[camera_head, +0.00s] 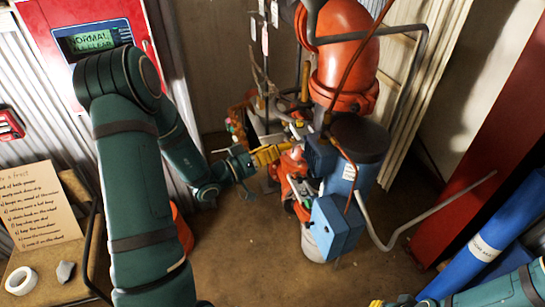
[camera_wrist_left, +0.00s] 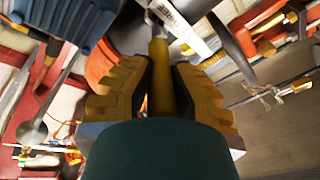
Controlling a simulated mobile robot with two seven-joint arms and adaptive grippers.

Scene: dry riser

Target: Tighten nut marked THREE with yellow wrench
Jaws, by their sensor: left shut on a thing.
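My left gripper (camera_head: 268,154) reaches from the left to the cluttered tool stand in the middle of the head view. In the left wrist view its two yellow fingers (camera_wrist_left: 164,85) are shut on a yellow handle, which I take for the yellow wrench (camera_wrist_left: 160,62). The handle points away from the palm; its far end is hidden or unclear among the parts beyond. Only yellow bits of my right gripper (camera_head: 400,301) show at the bottom edge of the head view, and its jaw state is unclear.
Blue boxes (camera_head: 337,222) hang on the stand's right side, with a bent grey pipe (camera_head: 405,232) beyond. A red panel (camera_head: 95,40) and a written board (camera_head: 38,205) are at left. Brown floor (camera_head: 255,250) is clear in front.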

